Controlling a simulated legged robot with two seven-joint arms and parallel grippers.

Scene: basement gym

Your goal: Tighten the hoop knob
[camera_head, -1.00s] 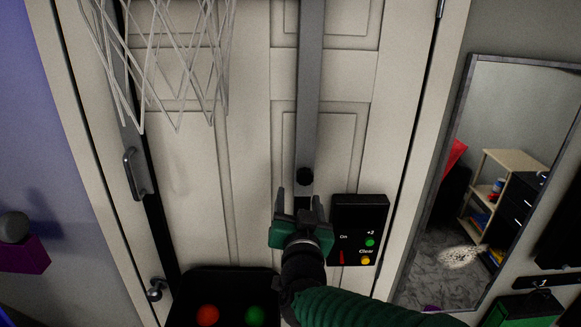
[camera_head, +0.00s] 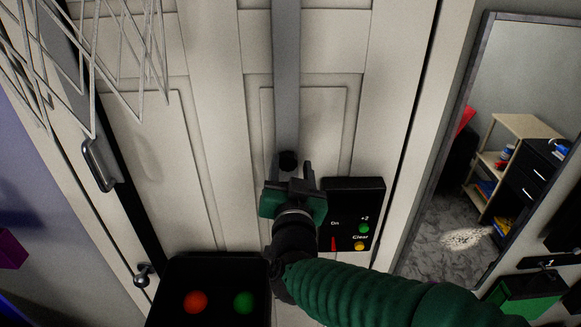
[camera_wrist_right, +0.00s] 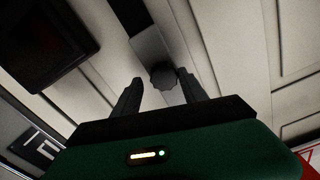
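The hoop knob (camera_head: 288,161) is a small, round, dark knob on the grey vertical bar (camera_head: 286,80) in front of the white door. My right gripper (camera_head: 290,170) is open and empty, its fingertips at the knob's height, one on each side. In the right wrist view the ridged knob (camera_wrist_right: 162,77) shows between the fingertips of my right gripper (camera_wrist_right: 159,77), closer to the right finger. I cannot tell whether that finger touches it. My left gripper is out of view.
A black control box (camera_head: 352,212) with coloured buttons sits just right of my gripper. A black panel (camera_head: 212,268) with a red and a green button is below left. The net (camera_head: 85,50) hangs upper left. A mirror (camera_head: 490,130) stands at the right.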

